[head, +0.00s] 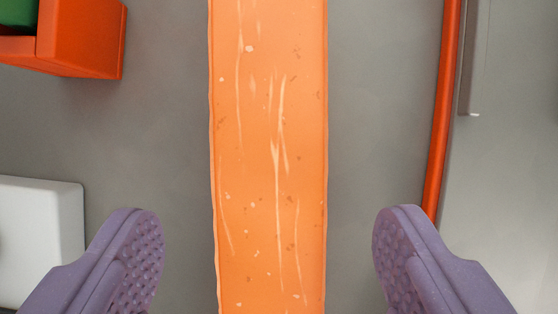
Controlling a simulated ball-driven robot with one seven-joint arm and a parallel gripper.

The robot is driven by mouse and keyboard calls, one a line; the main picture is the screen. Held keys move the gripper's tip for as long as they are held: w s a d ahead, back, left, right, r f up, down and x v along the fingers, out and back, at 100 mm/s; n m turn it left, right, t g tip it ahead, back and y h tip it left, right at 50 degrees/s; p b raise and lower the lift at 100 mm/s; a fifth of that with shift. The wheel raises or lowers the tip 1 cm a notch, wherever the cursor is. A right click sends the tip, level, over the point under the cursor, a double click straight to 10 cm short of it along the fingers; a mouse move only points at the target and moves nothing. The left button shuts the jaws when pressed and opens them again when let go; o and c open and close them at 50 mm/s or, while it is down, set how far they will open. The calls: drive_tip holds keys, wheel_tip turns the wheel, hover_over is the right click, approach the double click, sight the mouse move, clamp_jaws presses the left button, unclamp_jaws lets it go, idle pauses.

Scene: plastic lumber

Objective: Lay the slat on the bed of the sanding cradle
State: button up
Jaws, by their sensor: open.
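The slat (268,130) is a long, flat orange board with paler streaks and small flecks. It runs from the top to the bottom edge of the head view, and both its ends are out of frame. My gripper (268,240) is open, with one purple, dimpled finger on each side of the slat. Clear gaps show between the fingers and the slat's long edges, so neither finger touches it. I cannot tell for sure which thing in view, if any, is the sanding cradle.
An orange-red box-like thing (85,40) with a green piece (17,14) in it is at the upper left. A white block (40,235) lies near the left finger. An orange-red rod or tube (443,110) and a grey bar (474,60) are at right. Grey surface flanks the slat.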

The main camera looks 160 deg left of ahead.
sight(270, 200)
drive_tip(key=x, duration=0.3)
drive_tip(key=shift+s+b, duration=0.1)
drive_tip(key=shift+b, duration=0.3)
drive_tip(key=shift+r, duration=0.15)
drive_tip(key=c, duration=1.3)
drive_tip(key=shift+r, duration=0.1)
